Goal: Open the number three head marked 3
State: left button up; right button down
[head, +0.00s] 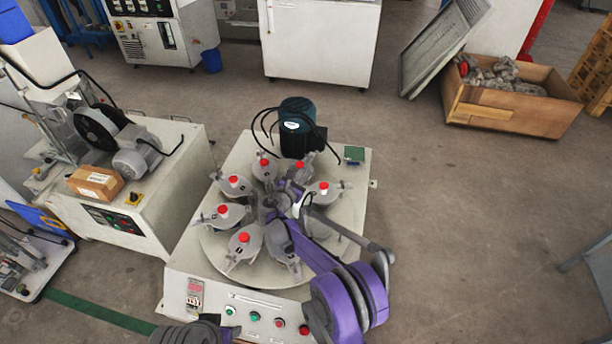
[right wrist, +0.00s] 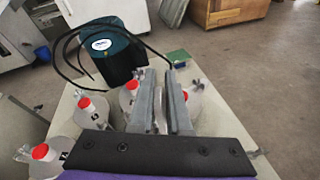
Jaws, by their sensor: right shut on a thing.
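The round test machine (head: 215,262) carries a ring of grey heads with red caps. One capped head (head: 325,192) is at the right of the ring; another (head: 300,168) is at the back, beside my right gripper (head: 297,196). In the right wrist view, my right gripper (right wrist: 161,95) is nearly closed, with a pale grey part of a head between its fingers. The fingers partly hide the capped head on their right (right wrist: 194,98). Marks on the left heads are small and blurred; I cannot read a 3.
A dark green motor (head: 297,128) with looping black cables stands behind the ring. Push buttons (head: 255,316) line the front panel. A white bench machine (head: 150,200) stands at the left, close to the tester.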

jog(key=shift+a+f, duration=0.1)
dwell(0.3)
jog(key=c, duration=1)
grip_release()
jog(key=shift+p+v, duration=1)
jog(key=shift+v, duration=4.4)
